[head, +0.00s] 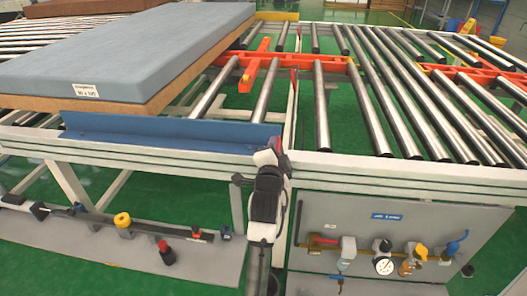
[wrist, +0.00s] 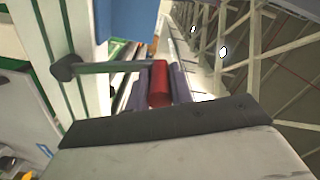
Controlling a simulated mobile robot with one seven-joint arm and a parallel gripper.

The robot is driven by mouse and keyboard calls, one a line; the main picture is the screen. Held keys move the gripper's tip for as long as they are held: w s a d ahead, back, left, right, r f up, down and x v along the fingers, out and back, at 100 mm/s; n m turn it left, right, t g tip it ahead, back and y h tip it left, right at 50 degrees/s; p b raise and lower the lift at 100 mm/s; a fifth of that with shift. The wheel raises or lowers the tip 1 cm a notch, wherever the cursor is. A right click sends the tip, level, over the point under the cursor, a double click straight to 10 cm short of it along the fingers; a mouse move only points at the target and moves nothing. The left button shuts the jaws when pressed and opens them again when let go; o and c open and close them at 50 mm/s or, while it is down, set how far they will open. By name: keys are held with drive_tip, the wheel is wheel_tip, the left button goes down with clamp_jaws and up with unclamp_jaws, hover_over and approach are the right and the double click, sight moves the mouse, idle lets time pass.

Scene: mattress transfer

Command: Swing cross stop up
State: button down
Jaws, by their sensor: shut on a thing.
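My gripper (head: 270,158) is at the front rail, by the right end of a long blue plate (head: 160,132). In the wrist view its fingers (wrist: 161,88) are shut around a red grip (wrist: 159,72). A grey rod (wrist: 110,67) runs from this grip to a dark round pivot on the pale frame. The blue plate also shows above the grip in the wrist view (wrist: 125,20). I cannot tell for certain which part is the cross stop. A grey-blue mattress (head: 130,45) lies on a brown board at the left, behind the plate.
Bare rollers (head: 375,90) and orange crossbars (head: 258,66) lie right of the mattress. A grey panel (head: 340,215) with valves and a gauge stands low at the right. A low shelf (head: 120,255) with colored knobs is at the lower left. The floor is green.

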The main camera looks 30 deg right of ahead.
drive_tip(key=shift+s+d+r+m, duration=0.15)
drive_tip(key=shift+s+d+m, duration=0.35)
drive_tip(key=shift+d+m, duration=0.3)
drive_tip(key=shift+s+d+r+m, duration=0.15)
drive_tip(key=shift+s+d+m, duration=0.35)
drive_tip(key=shift+d+m, duration=0.3)
drive_tip(key=c, duration=1.3)
unclamp_jaws()
drive_tip(key=shift+s, duration=0.1)
drive_tip(key=shift+o, duration=0.2)
drive_tip(key=p+v, duration=0.2)
drive_tip(key=v, duration=1.1)
drive_tip(key=shift+s+a+p, duration=0.25)
drive_tip(key=shift+a+p, duration=0.05)
